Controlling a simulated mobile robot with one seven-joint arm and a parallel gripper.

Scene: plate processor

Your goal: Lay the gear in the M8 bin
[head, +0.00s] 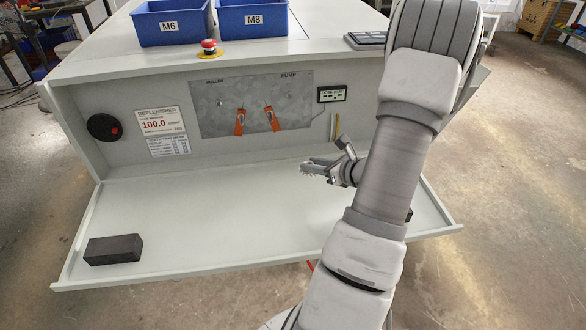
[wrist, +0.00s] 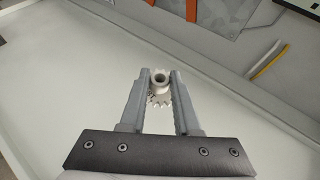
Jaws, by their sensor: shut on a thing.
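The gear (wrist: 160,82) is pale and toothed with a round hub, and it sits between the two fingertips in the wrist view. My gripper (wrist: 159,86) is shut on it. In the head view my gripper (head: 318,168) is over the right part of the fold-down shelf, and the gear shows only as a small pale shape at its tip. The M8 bin (head: 252,20) is a blue box on top of the machine, up and to the left of my gripper. Its inside is mostly cut off by the frame's top edge.
A similar blue M6 bin (head: 172,25) stands left of the M8 bin. A red emergency button (head: 208,47) sits on the machine's edge before them. Two orange levers (head: 255,121) stick out of the front panel. A dark block (head: 113,249) lies on the white shelf (head: 230,220), otherwise largely clear.

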